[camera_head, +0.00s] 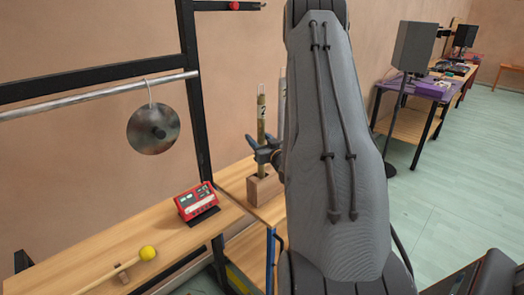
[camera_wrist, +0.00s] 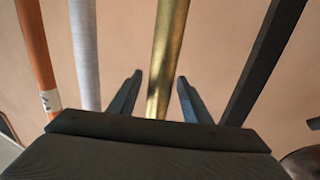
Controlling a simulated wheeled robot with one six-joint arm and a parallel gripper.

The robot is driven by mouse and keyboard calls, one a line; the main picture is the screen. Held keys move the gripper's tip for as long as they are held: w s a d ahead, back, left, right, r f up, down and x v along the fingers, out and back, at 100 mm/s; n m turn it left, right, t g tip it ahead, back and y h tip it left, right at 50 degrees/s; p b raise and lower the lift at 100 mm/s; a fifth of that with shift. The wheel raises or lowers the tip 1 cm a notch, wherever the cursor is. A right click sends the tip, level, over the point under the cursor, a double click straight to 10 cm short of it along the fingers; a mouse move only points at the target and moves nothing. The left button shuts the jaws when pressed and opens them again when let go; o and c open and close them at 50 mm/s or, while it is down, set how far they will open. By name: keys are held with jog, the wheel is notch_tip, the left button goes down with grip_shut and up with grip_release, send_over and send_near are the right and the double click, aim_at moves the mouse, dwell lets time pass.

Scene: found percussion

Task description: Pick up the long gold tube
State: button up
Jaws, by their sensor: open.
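The long gold tube (camera_head: 261,128) stands upright in a wooden block (camera_head: 264,188) on the far bench, with a pale label near its top. In the wrist view the gold tube (camera_wrist: 167,50) runs between my two fingers, with a visible gap on each side. My gripper (camera_head: 265,150) is open at the tube's mid-height, above the block. It also shows in the wrist view (camera_wrist: 159,79). My arm hides part of the area to the right of the tube.
An orange tube (camera_wrist: 36,55) and a grey tube (camera_wrist: 84,50) stand to the left in the wrist view. A dark post (camera_wrist: 266,62) is on the right. A red device (camera_head: 196,201), a yellow-headed mallet (camera_head: 148,253) and a hanging metal disc (camera_head: 153,130) are to the left.

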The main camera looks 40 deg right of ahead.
jog(key=shift+x, duration=0.8)
jog(key=shift+c, duration=0.4)
jog(key=shift+s, duration=0.1)
grip_shut()
jog(key=shift+d, duration=0.1)
